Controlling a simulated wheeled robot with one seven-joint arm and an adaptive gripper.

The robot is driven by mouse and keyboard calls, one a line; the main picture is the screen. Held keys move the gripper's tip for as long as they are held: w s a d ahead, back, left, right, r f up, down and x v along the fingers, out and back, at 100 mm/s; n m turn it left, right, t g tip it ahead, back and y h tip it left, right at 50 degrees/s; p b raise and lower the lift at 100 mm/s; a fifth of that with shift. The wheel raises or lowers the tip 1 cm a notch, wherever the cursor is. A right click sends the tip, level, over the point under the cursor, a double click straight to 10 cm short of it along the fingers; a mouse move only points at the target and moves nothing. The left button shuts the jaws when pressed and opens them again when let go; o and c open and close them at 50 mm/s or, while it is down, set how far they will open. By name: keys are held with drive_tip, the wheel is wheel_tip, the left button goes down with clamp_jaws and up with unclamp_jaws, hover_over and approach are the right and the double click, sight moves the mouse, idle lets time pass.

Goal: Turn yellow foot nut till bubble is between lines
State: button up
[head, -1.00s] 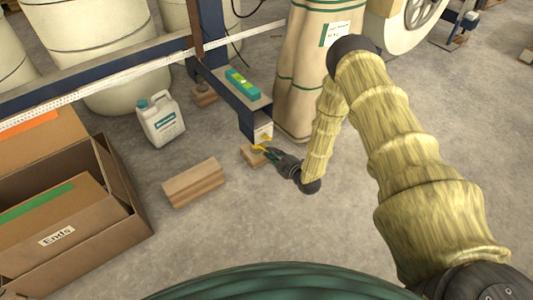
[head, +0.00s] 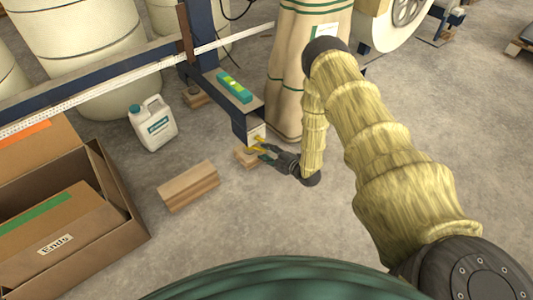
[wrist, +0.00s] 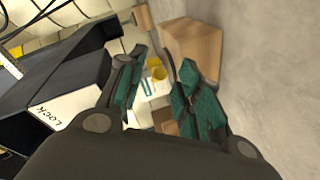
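The yellow foot nut (head: 259,140) is at the foot of the dark blue frame beam, low above the floor. It also shows in the wrist view (wrist: 158,73), beyond and roughly between my fingertips. My gripper (head: 265,151) is low beside the nut, coming from the right. In the wrist view its two teal-padded fingers (wrist: 162,66) are spread apart, with nothing seen held. A teal spirit level (head: 235,88) lies on top of the beam. Its yellow-green vial shows, but the bubble and lines are too small to read.
A wooden block (head: 246,157) is by the beam's foot, and a larger one (head: 189,187) lies on the floor to the left. A white jug (head: 153,124) stands further left. A wrapped sack (head: 293,75) stands close behind. Open floor lies to the right.

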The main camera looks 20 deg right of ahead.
drive_tip(key=v, duration=1.2)
idle(0.5)
drive_tip(key=s+a+m+g+h+p, duration=0.5)
drive_tip(key=s+a+m+g, duration=0.4)
drive_tip(key=s, duration=0.6)
drive_tip(key=s+a+r+m+g+p, duration=0.2)
drive_tip(key=s+a+r+m+g, duration=0.15)
drive_tip(key=s, duration=0.65)
drive_tip(key=s+a+r+m+g+p, duration=0.2)
drive_tip(key=s+r+m+p, duration=0.15)
drive_tip(key=s, duration=0.65)
wheel_tip(320, 180, up, 38)
drive_tip(key=h+p, duration=0.1)
drive_tip(key=p, duration=3.5)
drive_tip(key=shift+w+d+r+m+p, duration=0.2)
drive_tip(key=shift+w+d+m+p, duration=0.1)
drive_tip(key=shift+p, duration=0.1)
